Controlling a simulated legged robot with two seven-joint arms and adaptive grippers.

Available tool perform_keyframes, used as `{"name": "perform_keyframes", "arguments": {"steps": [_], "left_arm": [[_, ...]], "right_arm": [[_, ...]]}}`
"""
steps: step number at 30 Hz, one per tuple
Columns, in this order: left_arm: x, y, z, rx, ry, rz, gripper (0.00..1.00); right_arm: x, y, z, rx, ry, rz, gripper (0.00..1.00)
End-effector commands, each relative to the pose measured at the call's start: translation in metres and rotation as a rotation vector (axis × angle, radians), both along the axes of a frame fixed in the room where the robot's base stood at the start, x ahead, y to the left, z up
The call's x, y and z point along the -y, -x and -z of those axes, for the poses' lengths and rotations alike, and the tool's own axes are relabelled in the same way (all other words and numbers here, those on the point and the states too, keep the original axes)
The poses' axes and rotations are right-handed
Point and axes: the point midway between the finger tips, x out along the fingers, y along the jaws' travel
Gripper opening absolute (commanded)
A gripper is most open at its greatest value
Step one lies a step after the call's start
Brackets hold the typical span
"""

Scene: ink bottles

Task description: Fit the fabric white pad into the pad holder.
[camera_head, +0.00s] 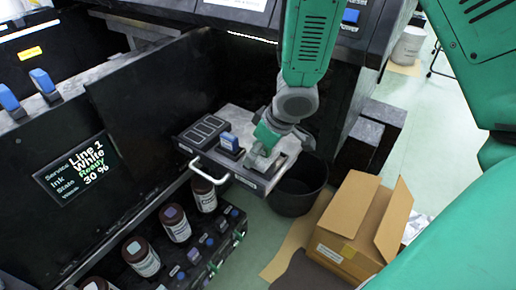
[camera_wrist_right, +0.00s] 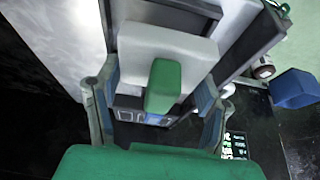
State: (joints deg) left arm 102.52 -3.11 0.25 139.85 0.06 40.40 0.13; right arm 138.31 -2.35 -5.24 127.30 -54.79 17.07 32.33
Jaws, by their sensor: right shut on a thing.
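My right gripper (camera_head: 262,158) is over the right part of a dark pulled-out tray (camera_head: 225,172) with a white handle. In the right wrist view, my right gripper (camera_wrist_right: 158,112) is shut on a white pad (camera_wrist_right: 195,48) with a green block (camera_wrist_right: 163,85) in the middle. The fingers lie on both sides of it. The pad is largely hidden by the gripper in the head view. I cannot tell which part of the tray is the pad holder, or whether the pad touches it. My left gripper is not in view.
A blue-topped block (camera_head: 229,141) stands on the tray close to my gripper. Several brown bottles (camera_head: 174,222) stand below at the left. A black bin (camera_head: 297,190) and an open cardboard box (camera_head: 355,222) are at the right. A dark panel (camera_head: 150,110) rises at the left.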

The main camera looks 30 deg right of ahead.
Motion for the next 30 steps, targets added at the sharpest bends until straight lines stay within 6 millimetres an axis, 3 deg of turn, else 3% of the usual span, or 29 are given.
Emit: {"name": "perform_keyframes", "arguments": {"steps": [26, 30], "left_arm": [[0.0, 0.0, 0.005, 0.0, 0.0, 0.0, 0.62], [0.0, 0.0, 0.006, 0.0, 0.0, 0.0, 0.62]], "right_arm": [[0.002, 0.0, 0.011, 0.0, 0.0, 0.001, 0.39], [0.003, 0.0, 0.015, -0.001, 0.0, 0.0, 0.3]]}}
